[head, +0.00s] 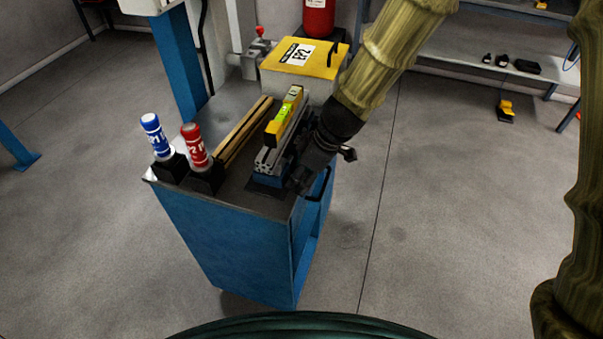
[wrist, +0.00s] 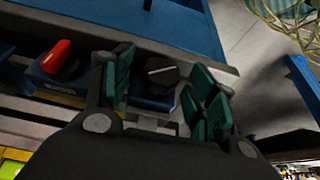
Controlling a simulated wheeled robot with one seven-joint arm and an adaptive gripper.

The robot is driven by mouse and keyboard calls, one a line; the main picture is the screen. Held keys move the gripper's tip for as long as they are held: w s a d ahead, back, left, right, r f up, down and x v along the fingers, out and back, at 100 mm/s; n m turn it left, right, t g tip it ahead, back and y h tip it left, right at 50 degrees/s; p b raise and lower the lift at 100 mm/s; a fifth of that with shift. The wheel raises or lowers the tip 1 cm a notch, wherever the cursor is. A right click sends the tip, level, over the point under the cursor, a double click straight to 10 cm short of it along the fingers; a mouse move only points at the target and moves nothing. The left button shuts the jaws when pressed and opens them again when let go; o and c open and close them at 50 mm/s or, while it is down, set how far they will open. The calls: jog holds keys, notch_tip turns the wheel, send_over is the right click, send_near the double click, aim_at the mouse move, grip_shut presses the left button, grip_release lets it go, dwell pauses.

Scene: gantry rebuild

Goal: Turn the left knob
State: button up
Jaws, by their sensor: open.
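In the wrist view, a black knob (wrist: 163,73) with a white line sits on a blue housing (wrist: 85,82). A red knob (wrist: 56,57) sits farther left on the same housing. My gripper (wrist: 160,82) is open, its green-padded fingers on either side of the black knob. I cannot tell whether they touch it. In the head view, my gripper (head: 303,178) is low at the right side of the blue-based fixture (head: 268,178) on the cart. The knobs are not discernible there, and my arm and gripper cover part of that side.
The blue cart (head: 225,240) also carries a blue cylinder (head: 155,135) and a red cylinder (head: 194,145) in black holders, wooden strips (head: 240,135), a yellow level (head: 285,115) and a yellow-lidded box (head: 305,57). The floor right of the cart is clear.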

jog(key=c, duration=1)
jog(key=shift+r+p, duration=0.15)
jog(key=shift+p, duration=0.2)
jog(key=shift+w+r+g+p, duration=0.15)
jog(key=shift+g+p, duration=0.25)
jog(key=shift+p, duration=0.45)
jog(key=shift+w+m+g+y+p, duration=0.15)
jog(key=shift+m+g+y+p, duration=0.2)
jog(key=shift+g+p, duration=0.6)
jog(key=shift+w+d+f+g+y+p, duration=0.1)
jog(key=shift+f+g+y+p, duration=0.25)
jog(key=shift+g+p, duration=0.3)
